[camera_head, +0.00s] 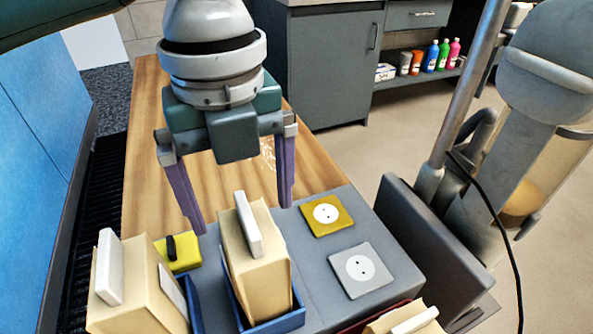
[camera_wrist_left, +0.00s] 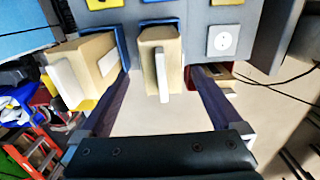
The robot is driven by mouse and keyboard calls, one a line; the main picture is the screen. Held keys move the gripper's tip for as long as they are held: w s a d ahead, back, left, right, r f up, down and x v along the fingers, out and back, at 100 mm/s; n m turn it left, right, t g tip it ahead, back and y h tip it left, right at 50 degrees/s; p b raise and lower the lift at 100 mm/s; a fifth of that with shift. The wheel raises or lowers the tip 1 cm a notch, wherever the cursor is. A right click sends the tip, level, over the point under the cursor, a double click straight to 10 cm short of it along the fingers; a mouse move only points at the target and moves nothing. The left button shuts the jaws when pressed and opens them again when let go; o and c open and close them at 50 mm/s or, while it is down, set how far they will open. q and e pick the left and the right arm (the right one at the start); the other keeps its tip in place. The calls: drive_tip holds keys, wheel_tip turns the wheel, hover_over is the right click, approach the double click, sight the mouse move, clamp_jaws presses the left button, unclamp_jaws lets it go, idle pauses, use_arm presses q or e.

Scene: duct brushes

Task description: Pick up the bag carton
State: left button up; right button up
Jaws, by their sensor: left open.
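Three beige cartons with white upright tabs stand along the near edge; I cannot tell by label which is the bag carton. The middle carton (camera_head: 258,262) sits in a blue tray (camera_head: 284,322), and it also shows in the left wrist view (camera_wrist_left: 150,40). My left gripper (camera_head: 241,217) is open, its purple fingers apart on either side of the middle carton's top, a little beyond it, with nothing held. A left carton (camera_head: 137,290) stands beside it, and a right carton (camera_head: 395,322) is cut off by the lower edge. My right gripper is not seen.
A yellow block with a black knob (camera_head: 178,252) lies between the left and middle cartons. Yellow (camera_head: 339,223) and grey (camera_head: 375,283) socket plates lie on the grey surface. A metal pole (camera_head: 462,95) and dark panel (camera_head: 420,240) stand right. The wooden top (camera_head: 146,130) behind is largely clear.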

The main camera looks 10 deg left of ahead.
use_arm(q)
wheel_tip(320, 180, down, 2)
drive_tip(key=shift+s+f, duration=0.1)
drive_tip(key=shift+f, duration=0.15)
drive_tip(key=f, duration=0.1)
drive_tip(key=f+b, duration=0.1)
drive_tip(key=f, duration=0.3)
drive_tip(key=shift+s+d+f+b, duration=0.1)
drive_tip(key=shift+d+f+b, duration=0.15)
drive_tip(key=shift+b, duration=0.15)
clamp_jaws()
